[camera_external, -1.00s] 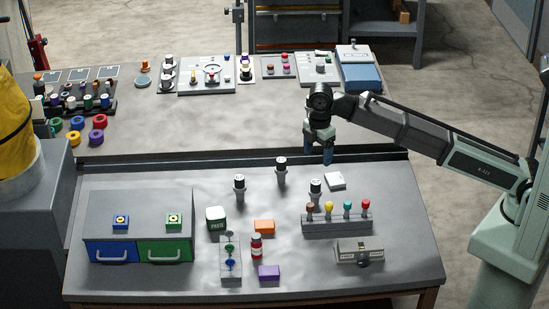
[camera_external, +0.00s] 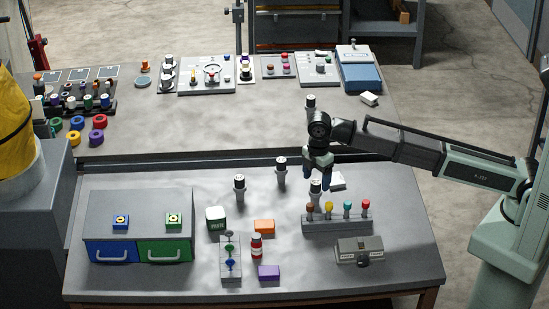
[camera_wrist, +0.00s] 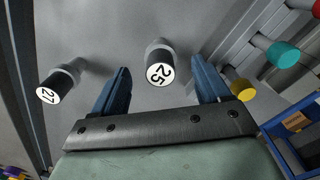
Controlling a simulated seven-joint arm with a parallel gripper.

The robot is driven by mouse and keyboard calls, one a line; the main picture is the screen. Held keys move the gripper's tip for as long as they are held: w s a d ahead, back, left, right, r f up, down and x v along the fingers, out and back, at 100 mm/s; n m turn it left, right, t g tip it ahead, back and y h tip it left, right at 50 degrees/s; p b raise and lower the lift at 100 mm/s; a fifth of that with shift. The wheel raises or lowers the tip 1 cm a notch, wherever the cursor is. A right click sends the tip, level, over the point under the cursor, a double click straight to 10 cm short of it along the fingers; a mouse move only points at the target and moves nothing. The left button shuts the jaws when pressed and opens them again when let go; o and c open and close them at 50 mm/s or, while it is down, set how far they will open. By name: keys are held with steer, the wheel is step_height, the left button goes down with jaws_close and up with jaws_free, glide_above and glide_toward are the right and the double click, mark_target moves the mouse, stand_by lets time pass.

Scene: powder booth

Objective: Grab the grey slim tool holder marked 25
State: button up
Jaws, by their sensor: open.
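The tool holder marked 25 (camera_wrist: 160,66) has a slim grey body and a black cap with a white numbered top. In the wrist view it stands between the two blue fingers, slightly beyond their tips. My gripper (camera_wrist: 162,80) is open and empty.
A rack (camera_external: 340,223) with brown, yellow, teal and red knobs stands close in front of the holder. Another black-topped holder (camera_external: 239,186) stands further left. A grey box (camera_external: 360,250) sits at the front right.

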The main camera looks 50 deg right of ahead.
mark_target(316, 181)
steer(key=shift+f, duration=1.9)
steer(key=shift+c, duration=0.3)
jaws_close()
